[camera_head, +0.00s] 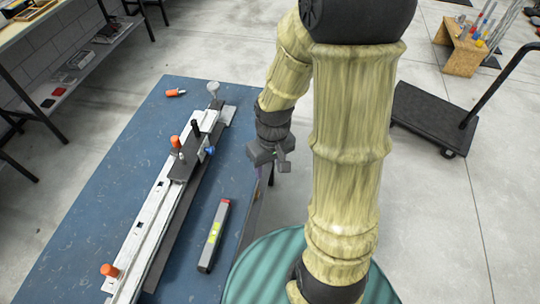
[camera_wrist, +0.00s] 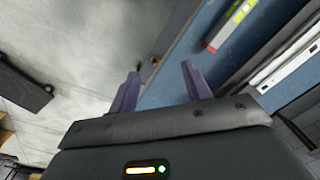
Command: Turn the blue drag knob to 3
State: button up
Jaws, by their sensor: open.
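The blue knob (camera_head: 211,150) sits on the right side of the dark carriage (camera_head: 184,166) on a long pale rail (camera_head: 150,220). Its markings are too small to read. My gripper (camera_wrist: 160,72) is open, with nothing between its two purple fingers. In the head view it hangs to the right of the knob, apart from it, near the table's right edge. The knob cannot be made out in the wrist view, where the rail (camera_wrist: 288,68) shows at the right.
A grey level-like bar (camera_head: 213,236) lies on the blue table (camera_head: 100,190), right of the rail. It shows in the wrist view (camera_wrist: 228,27). Orange knobs stand along the rail, and an orange-handled piece (camera_head: 175,92) lies behind. A black cart (camera_head: 432,118) stands right on open floor.

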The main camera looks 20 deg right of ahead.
notch_tip(320, 180, up, 6)
jog(key=s+m+t, duration=0.2)
jog(key=shift+a+r+h, duration=0.15)
jog(key=shift+a+h, duration=0.15)
dwell(1.5)
